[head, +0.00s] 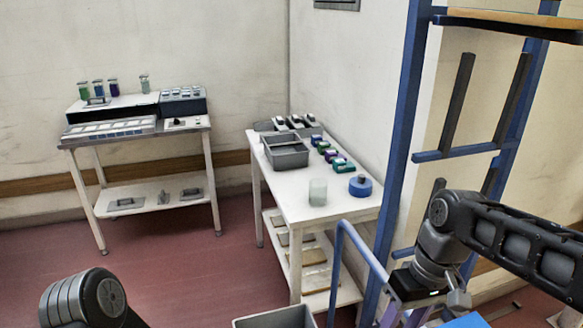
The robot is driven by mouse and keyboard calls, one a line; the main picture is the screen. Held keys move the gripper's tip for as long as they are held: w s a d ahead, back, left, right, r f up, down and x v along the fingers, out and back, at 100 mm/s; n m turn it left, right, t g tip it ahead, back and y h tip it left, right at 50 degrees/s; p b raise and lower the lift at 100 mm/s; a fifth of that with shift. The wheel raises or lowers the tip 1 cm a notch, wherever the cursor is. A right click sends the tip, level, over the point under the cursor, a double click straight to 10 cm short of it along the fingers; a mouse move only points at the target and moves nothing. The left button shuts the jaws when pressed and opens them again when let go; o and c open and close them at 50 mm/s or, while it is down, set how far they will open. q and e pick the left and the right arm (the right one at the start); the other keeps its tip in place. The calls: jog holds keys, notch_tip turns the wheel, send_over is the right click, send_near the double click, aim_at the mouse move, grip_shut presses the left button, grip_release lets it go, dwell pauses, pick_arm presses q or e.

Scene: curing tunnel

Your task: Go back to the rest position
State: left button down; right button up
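My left arm shows only as a dark rounded joint at the bottom left corner in the head view. Its gripper is outside the picture. My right arm comes in from the right edge and bends down at its wrist. My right gripper (404,316) points down at the lower right, in front of the blue frame. Its lower end is cut off by the bottom edge, and I cannot tell how far its fingers are apart or whether they hold anything.
A white table (340,206) with a grey bin (286,164), a blue round item (360,186) and a pale jar (317,192) stands mid-picture. A blue rack (405,120) rises near my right arm. A second bench (150,198) stands at the back left. Red floor (190,275) lies open between.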

jog(key=w+a+f+m+t+y, duration=0.1)
jog(key=w+a+f+t, duration=0.35)
jog(key=w, duration=0.45)
jog(key=a+f+m, duration=0.2)
jog(key=a+f, duration=0.2)
jog(key=f, duration=0.9)
jog(key=s+a+f+m+g+y, duration=0.1)
jog(key=s+a+f+m+g, duration=0.1)
jog(key=s+f, duration=2)
jog(key=shift+a+g, duration=0.65)
jog(key=shift+d, duration=0.1)
